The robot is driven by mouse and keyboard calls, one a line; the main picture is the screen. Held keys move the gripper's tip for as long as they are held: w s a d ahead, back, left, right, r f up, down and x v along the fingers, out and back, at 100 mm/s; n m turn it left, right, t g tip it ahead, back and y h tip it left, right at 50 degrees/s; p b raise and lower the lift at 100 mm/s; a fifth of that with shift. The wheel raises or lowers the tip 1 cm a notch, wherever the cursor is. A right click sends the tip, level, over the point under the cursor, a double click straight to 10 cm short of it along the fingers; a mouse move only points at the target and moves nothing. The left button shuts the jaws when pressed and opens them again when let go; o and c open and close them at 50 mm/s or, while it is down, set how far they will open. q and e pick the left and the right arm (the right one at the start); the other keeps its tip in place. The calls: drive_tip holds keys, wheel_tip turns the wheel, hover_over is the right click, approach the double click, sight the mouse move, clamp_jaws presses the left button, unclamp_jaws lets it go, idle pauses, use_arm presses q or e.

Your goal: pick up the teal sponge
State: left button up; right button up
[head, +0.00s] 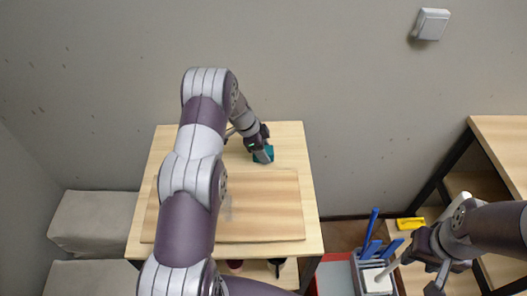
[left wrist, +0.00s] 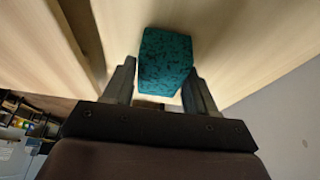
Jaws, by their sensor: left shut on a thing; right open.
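The teal sponge (head: 268,152) is at the back of the light wooden table (head: 289,141), behind a wooden board. In the left wrist view the sponge (left wrist: 165,60) is a speckled teal block between the two fingers. My left gripper (head: 262,153) is shut on it; its fingers (left wrist: 160,88) lie along both sides. I cannot tell whether the sponge touches the table. My right gripper (head: 434,276) is open at the lower right, away from the table.
The wooden board (head: 270,205) covers the table's front part. Blue-handled tools (head: 370,230) stand in a grey holder below right. A yellow item (head: 410,223) lies near a shelf unit (head: 500,135) on the right. Grey padded blocks (head: 92,220) are at the left.

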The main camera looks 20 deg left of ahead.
sight(268, 149)
use_arm(q)
wheel_tip(268, 149, up, 3)
drive_tip(key=shift+w+r+b, duration=0.1)
drive_tip(key=shift+r+b, duration=0.05)
drive_tip(key=shift+b, duration=0.7)
drive_tip(key=w+d+r+b, duration=0.3)
drive_tip(key=d+r, duration=0.4)
drive_tip(key=d, duration=0.4)
drive_tip(key=shift+d+r, duration=0.15)
drive_tip(key=shift+r, duration=0.15)
drive_tip(key=shift+o, duration=0.4)
